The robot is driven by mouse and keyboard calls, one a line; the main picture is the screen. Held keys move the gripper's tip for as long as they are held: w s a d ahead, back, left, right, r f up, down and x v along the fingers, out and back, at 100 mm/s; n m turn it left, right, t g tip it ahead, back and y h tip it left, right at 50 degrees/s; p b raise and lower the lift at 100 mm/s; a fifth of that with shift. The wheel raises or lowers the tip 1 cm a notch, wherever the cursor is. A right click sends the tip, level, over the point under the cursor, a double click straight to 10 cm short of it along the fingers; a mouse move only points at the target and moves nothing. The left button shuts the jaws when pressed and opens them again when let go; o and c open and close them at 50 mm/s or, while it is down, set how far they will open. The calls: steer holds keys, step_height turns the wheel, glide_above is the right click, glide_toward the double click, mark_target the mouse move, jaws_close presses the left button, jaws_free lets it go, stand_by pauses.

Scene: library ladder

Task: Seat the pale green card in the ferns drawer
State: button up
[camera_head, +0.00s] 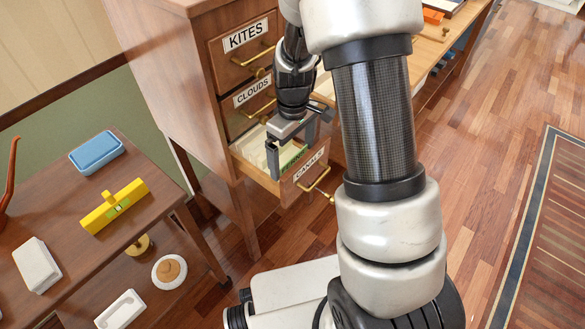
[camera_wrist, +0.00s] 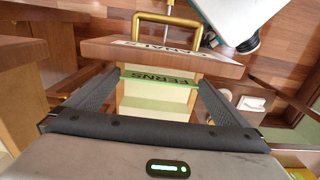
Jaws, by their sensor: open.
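An open drawer (camera_head: 252,173) in the wooden cabinet has a front label that reads like "CANALS" in the head view. The drawer front (camera_wrist: 225,65) shows at the top of the wrist view. Inside, a pale green card (camera_wrist: 155,104) has a darker green strip marked "FERNS" along its upper edge. That green strip shows in the head view too (camera_head: 293,158). My gripper (camera_head: 292,153) is open over the drawer. In the wrist view its two fingers (camera_wrist: 160,80) stand on either side of the card, apart from it as far as I can tell. The card's lower part is hidden.
Shut drawers labelled "KITES" (camera_head: 245,37) and "CLOUDS" (camera_head: 252,92) are above. A low table (camera_head: 60,205) at the left holds a blue box (camera_head: 97,152), a yellow level (camera_head: 115,206) and a white block (camera_head: 37,266). Wood floor (camera_head: 490,150) is clear at the right.

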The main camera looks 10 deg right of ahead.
steer(key=shift+f, duration=0.7)
steer(key=shift+c, duration=0.4)
steer(key=c, duration=0.6)
steer(key=shift+r, duration=0.1)
steer(key=shift+c, duration=0.2)
